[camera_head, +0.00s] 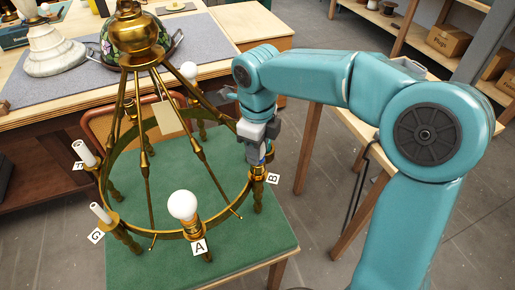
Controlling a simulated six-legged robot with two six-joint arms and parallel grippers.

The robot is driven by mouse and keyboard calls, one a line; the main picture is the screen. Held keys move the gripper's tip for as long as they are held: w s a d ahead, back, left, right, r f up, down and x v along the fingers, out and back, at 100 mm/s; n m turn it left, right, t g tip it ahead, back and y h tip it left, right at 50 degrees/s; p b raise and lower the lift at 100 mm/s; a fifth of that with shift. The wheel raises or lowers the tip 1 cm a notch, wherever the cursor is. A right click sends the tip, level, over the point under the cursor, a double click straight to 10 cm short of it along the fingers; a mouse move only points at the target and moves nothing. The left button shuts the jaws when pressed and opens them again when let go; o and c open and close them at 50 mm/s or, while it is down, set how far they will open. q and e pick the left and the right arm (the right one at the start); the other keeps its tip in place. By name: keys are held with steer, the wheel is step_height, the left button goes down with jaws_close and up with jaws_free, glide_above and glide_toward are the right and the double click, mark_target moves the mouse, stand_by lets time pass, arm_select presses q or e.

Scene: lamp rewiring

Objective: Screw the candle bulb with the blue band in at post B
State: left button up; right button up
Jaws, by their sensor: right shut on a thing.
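My right gripper (260,153) points down over post B (258,190) on the brass ring chandelier (170,234). It is shut on the candle bulb, which is mostly hidden between the fingers; a bit of blue (269,148) shows there. The bulb sits right above the brass holder of post B, beside the B tag (273,178). I cannot tell whether its base is threaded in. My left gripper is not in view.
A round white bulb (182,205) stands at the post with the A tag (199,247). Slanting brass rods rise inside the ring. The green table mat (225,255) has free room in front.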

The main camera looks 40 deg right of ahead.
steer(key=shift+m, duration=0.3)
steer(key=o, duration=1.2)
steer(key=shift+o, duration=0.2)
